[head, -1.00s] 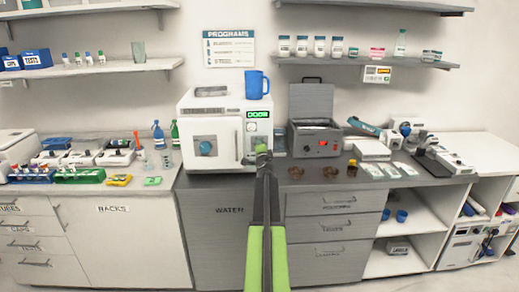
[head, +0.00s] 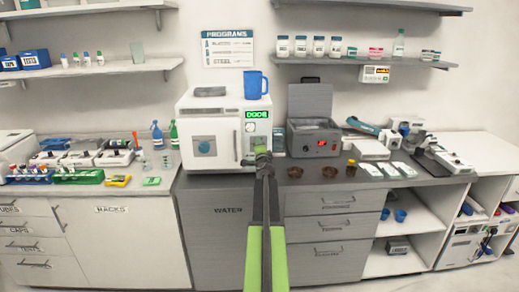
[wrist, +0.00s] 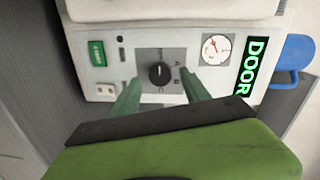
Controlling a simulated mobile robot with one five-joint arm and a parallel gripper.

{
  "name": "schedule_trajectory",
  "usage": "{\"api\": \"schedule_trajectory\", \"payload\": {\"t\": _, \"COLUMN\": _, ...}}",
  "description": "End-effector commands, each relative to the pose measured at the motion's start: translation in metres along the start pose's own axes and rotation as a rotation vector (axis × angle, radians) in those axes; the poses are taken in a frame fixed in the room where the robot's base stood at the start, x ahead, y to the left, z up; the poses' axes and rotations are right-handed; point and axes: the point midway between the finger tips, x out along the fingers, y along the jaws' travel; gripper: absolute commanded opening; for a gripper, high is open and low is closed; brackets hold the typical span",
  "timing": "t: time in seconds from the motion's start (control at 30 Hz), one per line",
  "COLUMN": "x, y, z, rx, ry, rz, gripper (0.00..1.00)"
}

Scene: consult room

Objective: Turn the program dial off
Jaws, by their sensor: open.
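The program dial (wrist: 158,73) is a round black knob on a grey plate with letters beside it, in the wrist view. Its pointer is too small to read surely. It sits on the control panel of the white steriliser-like machine (head: 188,138); in the head view my arm's end hides it. My gripper (wrist: 160,94) is open, with one green finger on each side below the dial in the wrist view. The fingers seem apart from the knob. In the head view my gripper (head: 262,152) is in front of the panel's lower part.
A lit green DOOR display (wrist: 252,66), a round gauge (wrist: 215,49) and a green switch (wrist: 97,53) are near the dial. A blue mug (head: 256,84) stands on the machine. A grey open-lidded box (head: 314,138) stands close to the right.

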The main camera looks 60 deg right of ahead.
Motion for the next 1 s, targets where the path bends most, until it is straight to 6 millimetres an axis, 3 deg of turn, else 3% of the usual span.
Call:
{"api": "schedule_trajectory", "payload": {"t": 0.5, "x": -0.139, "y": 0.000, "z": -0.001, "rx": 0.000, "ry": 0.001, "rz": 0.000, "gripper": 0.55}}
{"api": "schedule_trajectory", "payload": {"t": 0.7, "x": -0.164, "y": 0.000, "z": -0.001, "rx": 0.000, "ry": 0.001, "rz": 0.000, "gripper": 0.55}}
{"api": "schedule_trajectory", "payload": {"t": 1.0, "x": -0.166, "y": 0.000, "z": -0.002, "rx": 0.000, "ry": 0.001, "rz": 0.000, "gripper": 0.55}}
